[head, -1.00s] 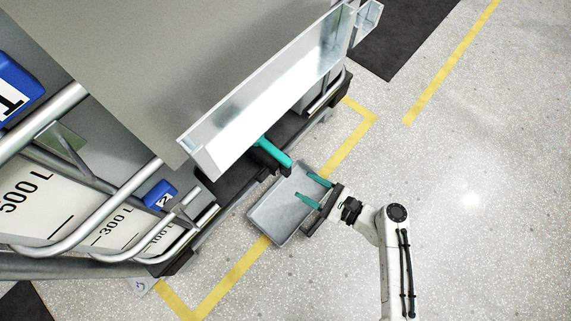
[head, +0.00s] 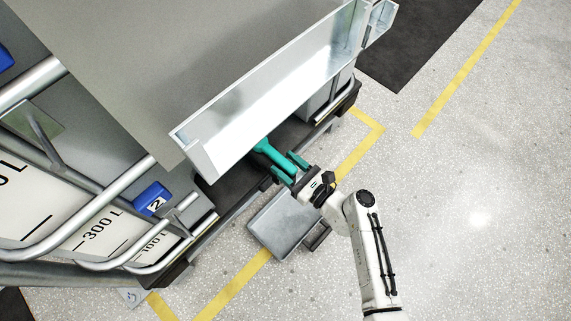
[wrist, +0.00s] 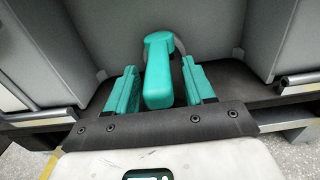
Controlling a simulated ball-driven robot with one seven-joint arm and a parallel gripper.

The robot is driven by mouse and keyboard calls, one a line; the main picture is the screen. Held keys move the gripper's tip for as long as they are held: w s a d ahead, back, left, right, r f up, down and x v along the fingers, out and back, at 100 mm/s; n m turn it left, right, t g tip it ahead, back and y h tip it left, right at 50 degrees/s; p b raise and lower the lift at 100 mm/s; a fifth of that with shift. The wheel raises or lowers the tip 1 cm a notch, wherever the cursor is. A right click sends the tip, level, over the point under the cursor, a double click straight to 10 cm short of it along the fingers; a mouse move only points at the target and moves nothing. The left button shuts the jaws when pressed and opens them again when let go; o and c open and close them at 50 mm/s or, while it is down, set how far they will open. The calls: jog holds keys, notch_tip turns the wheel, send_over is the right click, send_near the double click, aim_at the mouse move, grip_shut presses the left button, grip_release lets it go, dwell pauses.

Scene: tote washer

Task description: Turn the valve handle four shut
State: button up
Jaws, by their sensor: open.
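The teal valve handle (head: 268,153) sticks out from under the metal ledge of the washer in the head view. In the wrist view the handle (wrist: 159,75) stands between the two teal fingers of my gripper (wrist: 160,92), with a visible gap to the finger on each side. My gripper (head: 288,168) is open around the end of the handle. The number on this handle is not visible. The base of the handle is partly hidden under the ledge.
A grey metal tray (head: 284,222) sits on the floor below my gripper. The bright metal ledge (head: 270,95) overhangs the handle. Silver tube rails (head: 115,190) and a blue tag marked 2 (head: 152,199) are at the left. Open speckled floor (head: 470,200) lies to the right.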

jog(key=shift+w+a, duration=0.15)
jog(key=shift+a, duration=0.15)
jog(key=shift+c, duration=0.3)
grip_shut()
